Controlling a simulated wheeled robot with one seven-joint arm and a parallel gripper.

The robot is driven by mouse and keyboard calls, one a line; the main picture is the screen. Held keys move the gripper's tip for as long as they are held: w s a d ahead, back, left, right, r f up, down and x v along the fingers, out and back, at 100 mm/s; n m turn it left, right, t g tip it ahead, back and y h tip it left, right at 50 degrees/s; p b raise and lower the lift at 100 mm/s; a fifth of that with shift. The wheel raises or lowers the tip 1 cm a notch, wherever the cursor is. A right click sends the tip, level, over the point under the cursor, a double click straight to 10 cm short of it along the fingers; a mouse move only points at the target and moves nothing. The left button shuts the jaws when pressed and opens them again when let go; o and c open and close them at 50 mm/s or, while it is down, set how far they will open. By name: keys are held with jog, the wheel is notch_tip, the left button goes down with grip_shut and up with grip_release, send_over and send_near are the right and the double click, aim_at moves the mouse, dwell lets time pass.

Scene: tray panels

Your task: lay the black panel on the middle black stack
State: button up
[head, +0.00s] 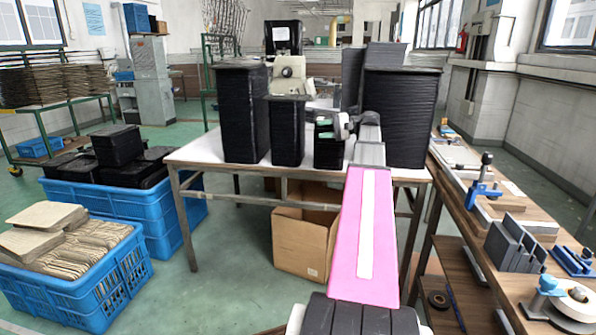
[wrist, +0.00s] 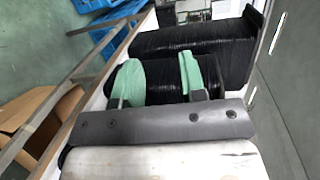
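Several black stacks of panels stand on a white table in the head view. The short middle stack (head: 287,132) is between a tall left stack (head: 240,115) and a lower stack (head: 327,157) partly hidden behind my gripper. A tall right stack (head: 401,120) has a slightly overhanging top. I cannot tell a single loose black panel apart from the stacks. My gripper (head: 325,128) is just in front of the lower stack. In the wrist view, the gripper's green pads (wrist: 158,78) are apart, with only black stack sides visible behind the gap. I see nothing held.
A cardboard box (head: 302,240) sits under the table (head: 190,152). Blue crates (head: 70,290) stand on the floor at left. A wooden bench (head: 468,215) with tools and fixtures runs along the right. Floor is open between crates and table.

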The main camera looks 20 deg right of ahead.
jog(key=a+f+g+h, duration=0.2)
jog(key=a+f+h, duration=0.1)
jog(key=a+f, duration=0.7)
notch_tip(320, 180, down, 4)
jog(key=shift+w+a+f, duration=0.15)
jog(key=shift+a+f, duration=0.1)
jog(key=shift+a, duration=0.15)
jog(key=s+a+f+n+g+h, duration=0.1)
jog(key=s+a+f+h, duration=0.3)
jog(key=f, duration=0.5)
jog(key=s+a+f+n+g+h, duration=0.2)
jog(key=s+a+f+h, duration=0.2)
jog(key=s+a+f, duration=0.4)
jog(key=s+a+f+n+g+h, duration=0.1)
jog(key=s+a+f, duration=0.5)
jog(key=f, duration=0.6)
jog(key=n+h, duration=0.1)
jog(key=h, duration=0.1)
jog(key=shift+a+n+g+h, duration=0.15)
jog(key=shift+n+g+h, duration=0.15)
jog(key=shift+h, duration=0.1)
